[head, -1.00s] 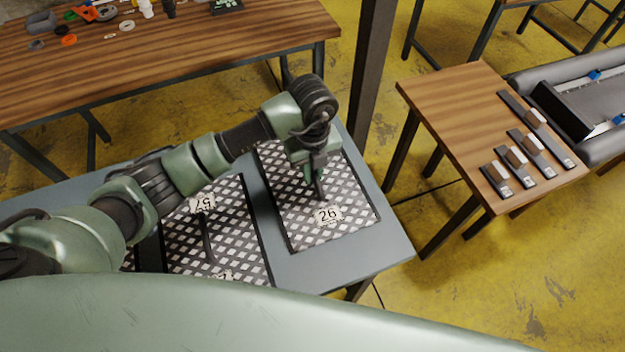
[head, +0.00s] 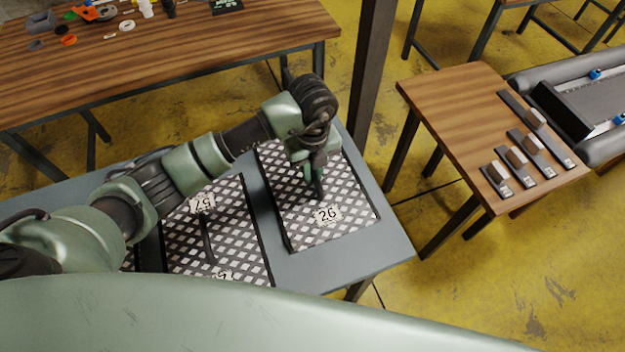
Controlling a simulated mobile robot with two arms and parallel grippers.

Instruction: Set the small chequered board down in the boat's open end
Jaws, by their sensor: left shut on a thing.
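The chequered board marked 26 (head: 345,222) lies flat on the grey-blue table, near its right end. My left gripper (head: 318,191) points down over the middle of this board, just behind the number label. It is shut on the board, apparently by a dark handle that the fingers mostly hide. The board still looks level with the tabletop. The grey inflatable boat (head: 603,143) is at the right edge, cut off by the frame. Its end with a dark floor and black panel faces the small wooden table. My right gripper is not in view.
Another chequered board (head: 235,240) with a dark handle lies to the left on the grey-blue table (head: 325,268). A dark post (head: 372,70) rises behind. Yellow floor separates the tables.

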